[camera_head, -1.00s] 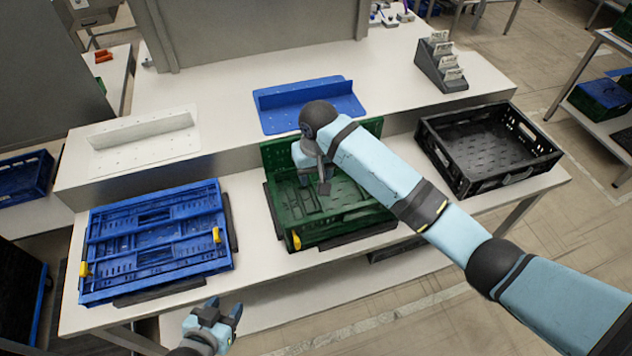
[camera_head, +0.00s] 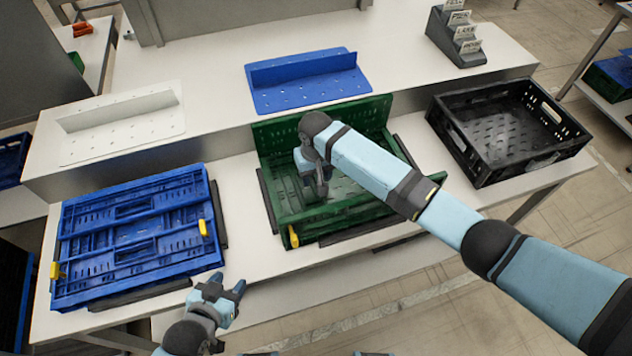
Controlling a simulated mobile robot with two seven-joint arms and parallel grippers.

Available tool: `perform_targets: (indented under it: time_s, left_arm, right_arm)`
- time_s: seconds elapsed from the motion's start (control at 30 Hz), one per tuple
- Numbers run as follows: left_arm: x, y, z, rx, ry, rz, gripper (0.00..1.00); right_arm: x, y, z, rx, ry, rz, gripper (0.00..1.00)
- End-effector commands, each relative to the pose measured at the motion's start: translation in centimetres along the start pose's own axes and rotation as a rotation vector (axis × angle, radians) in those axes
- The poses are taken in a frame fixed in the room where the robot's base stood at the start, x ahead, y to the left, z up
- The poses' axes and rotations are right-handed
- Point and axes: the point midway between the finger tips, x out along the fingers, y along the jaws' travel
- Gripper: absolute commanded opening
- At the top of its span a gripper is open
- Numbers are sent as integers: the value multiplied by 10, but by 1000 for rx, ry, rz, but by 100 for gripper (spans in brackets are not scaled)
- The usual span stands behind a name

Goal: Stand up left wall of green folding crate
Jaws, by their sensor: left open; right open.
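The green folding crate (camera_head: 345,225) sits on the front table in the middle. Its back wall (camera_head: 290,132) stands upright and a low front edge shows. No upright wall shows along its left side; the left wall seems to lie low inside, partly hidden by my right gripper. My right gripper (camera_head: 317,190) is open, pointing down inside the crate towards its left part; its arm hides much of the crate's right side. I cannot tell whether it touches anything. My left gripper (camera_head: 228,289) is open and empty at the table's front edge, left of the green crate.
A folded blue crate (camera_head: 135,235) with yellow latches lies left of the green one. An open black crate (camera_head: 470,165) stands to the right. A raised shelf behind holds a blue bracket (camera_head: 300,90), a white bracket (camera_head: 120,125) and a card holder (camera_head: 450,40).

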Motion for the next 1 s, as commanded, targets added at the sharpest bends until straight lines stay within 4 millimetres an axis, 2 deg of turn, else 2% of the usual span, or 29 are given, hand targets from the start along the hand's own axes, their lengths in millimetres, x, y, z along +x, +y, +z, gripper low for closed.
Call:
perform_targets:
  time_s: [0.1, 0.3, 0.63, 0.83, 0.87, 1.0]
  left_arm:
    - [0, -1, 0, 0, 1, -1, 49]
    - [1, -1, 0, 0, 1, -2, 49]
    - [1, -1, 0, 0, 1, -1, 49]
    - [0, 0, 1, 0, 1, -1, 49]
    - [0, 0, 1, 0, 1, -1, 49]
    - [0, 0, 0, 0, 1, 0, 49]
  right_arm:
    - [20, 0, 0, 0, -2, 1, 49]
    - [38, 0, 0, 0, -1, 1, 49]
    - [41, 0, 0, -1, 0, 0, 49]
    - [41, 0, 0, -1, 0, 0, 3]
    - [41, 0, 0, -1, 0, 0, 0]
    - [41, 0, 0, -1, 0, 1, 0]
